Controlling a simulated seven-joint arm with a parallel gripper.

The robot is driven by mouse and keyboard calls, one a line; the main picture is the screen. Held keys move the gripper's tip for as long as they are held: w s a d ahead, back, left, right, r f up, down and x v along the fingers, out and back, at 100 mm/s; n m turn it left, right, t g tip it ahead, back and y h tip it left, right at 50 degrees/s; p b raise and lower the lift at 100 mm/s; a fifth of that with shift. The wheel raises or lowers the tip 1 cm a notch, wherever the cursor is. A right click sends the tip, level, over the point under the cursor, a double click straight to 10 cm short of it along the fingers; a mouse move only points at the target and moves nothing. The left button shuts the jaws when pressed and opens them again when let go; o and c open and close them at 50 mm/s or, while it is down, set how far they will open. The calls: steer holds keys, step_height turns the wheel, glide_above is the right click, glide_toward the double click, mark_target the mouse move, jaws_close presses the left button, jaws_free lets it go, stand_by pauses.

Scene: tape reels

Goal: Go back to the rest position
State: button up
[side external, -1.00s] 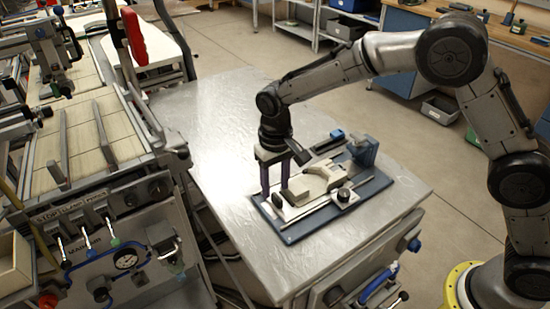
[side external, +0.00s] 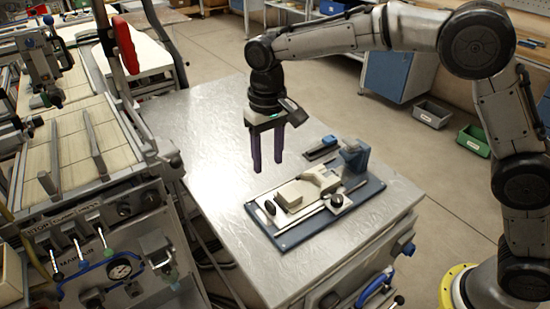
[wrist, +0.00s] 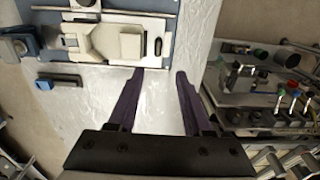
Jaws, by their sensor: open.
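My gripper (side external: 267,170) is in the air above the metal table (side external: 215,135), just behind the blue-based fixture (side external: 290,240). Its two dark purple fingers point down, apart, with nothing between them. In the wrist view my gripper (wrist: 160,72) also shows open and empty, with bare table between and below the fingers. The fixture, with its pale clamp parts and blue block (side external: 354,156), stands apart from the fingers and shows at the top left of the wrist view (wrist: 170,45).
A small dark tool with a blue end (side external: 322,148) lies on the table behind the fixture. A machine with levers and a gauge (side external: 122,268) stands close at the left. A blue cabinet (side external: 400,75) and bins (side external: 433,113) are behind on the floor. The table's left part is clear.

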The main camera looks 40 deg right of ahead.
steer(key=s+d+r+m+t, duration=0.1)
steer(key=s+d+r, duration=0.2)
steer(key=d+r, duration=0.25)
steer(key=s+d+r+m+t, duration=0.1)
steer(key=s+d+r+t, duration=0.2)
steer(key=r, duration=0.4)
steer(key=s+d+r, duration=0.3)
steer(key=s+d, duration=0.5)
steer(key=s, duration=0.3)
steer(key=s+d+f+n+t, duration=0.1)
steer(key=s+d+f+n, duration=0.1)
steer(key=s+f, duration=0.7)
steer(key=s, duration=0.3)
steer(key=shift+d+f+t, duration=0.25)
steer(key=shift+t, duration=0.05)
